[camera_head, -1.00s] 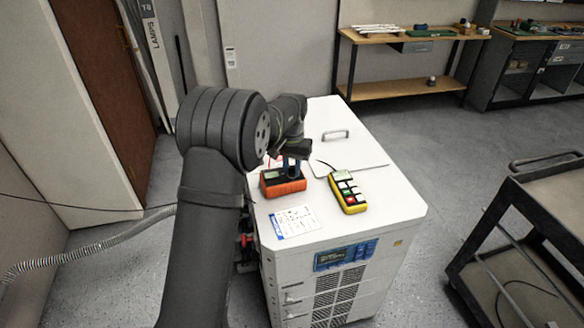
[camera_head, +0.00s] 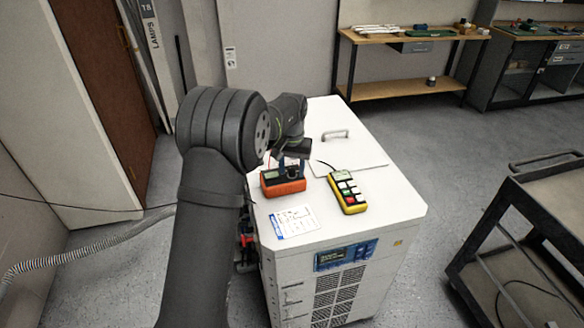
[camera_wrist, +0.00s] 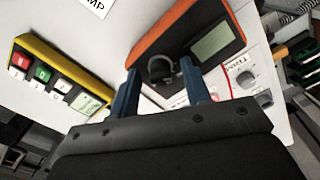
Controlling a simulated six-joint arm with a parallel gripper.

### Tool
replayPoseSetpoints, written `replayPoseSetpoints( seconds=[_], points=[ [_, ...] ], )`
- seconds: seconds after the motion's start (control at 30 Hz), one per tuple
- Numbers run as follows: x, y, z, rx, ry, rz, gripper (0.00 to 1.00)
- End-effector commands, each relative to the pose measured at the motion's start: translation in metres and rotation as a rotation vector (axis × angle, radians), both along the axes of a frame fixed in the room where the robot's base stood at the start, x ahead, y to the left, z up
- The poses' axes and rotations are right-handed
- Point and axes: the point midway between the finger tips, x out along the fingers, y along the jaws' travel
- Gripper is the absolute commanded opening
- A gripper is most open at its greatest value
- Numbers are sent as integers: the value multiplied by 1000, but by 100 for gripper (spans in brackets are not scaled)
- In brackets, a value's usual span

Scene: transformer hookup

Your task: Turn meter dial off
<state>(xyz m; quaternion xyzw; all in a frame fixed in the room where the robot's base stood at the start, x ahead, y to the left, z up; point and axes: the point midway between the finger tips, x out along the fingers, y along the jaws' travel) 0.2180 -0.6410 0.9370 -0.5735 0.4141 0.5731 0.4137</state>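The orange meter (camera_head: 283,187) sits on top of the white cabinet. In the wrist view the meter (camera_wrist: 172,25) shows a grey display and a dark round dial (camera_wrist: 160,69). My gripper (camera_head: 291,168) is over the meter; in the wrist view its two blue fingers (camera_wrist: 160,80) stand apart, one on each side of the dial. Nothing is seen held between them. I cannot tell whether either finger touches the dial. The dial's pointer setting is not readable.
A yellow control box (camera_head: 347,192) with coloured buttons lies right of the meter. A printed sheet (camera_head: 295,222) lies in front. The white cabinet (camera_head: 390,205) has a handle at the back. A dark cart (camera_head: 530,215) stands at right.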

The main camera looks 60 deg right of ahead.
Motion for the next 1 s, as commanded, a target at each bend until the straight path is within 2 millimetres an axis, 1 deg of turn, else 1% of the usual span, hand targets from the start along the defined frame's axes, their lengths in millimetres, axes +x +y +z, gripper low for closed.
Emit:
replayPoseSetpoints(
  seconds=[0.17,0.27,0.33,0.47,0.7,0.8,0.9,1.0],
  points=[
    [0,0,1,0,0,0,44],
    [0,0,8,-1,0,0,44],
    [0,0,19,-2,-1,0,44],
    [0,-1,47,-4,-1,0,44],
    [0,-1,107,-5,-2,0,44],
    [0,-1,129,-4,-1,0,44],
    [0,0,148,-3,-1,0,44],
    [0,0,162,-2,-1,0,44]
  ],
)
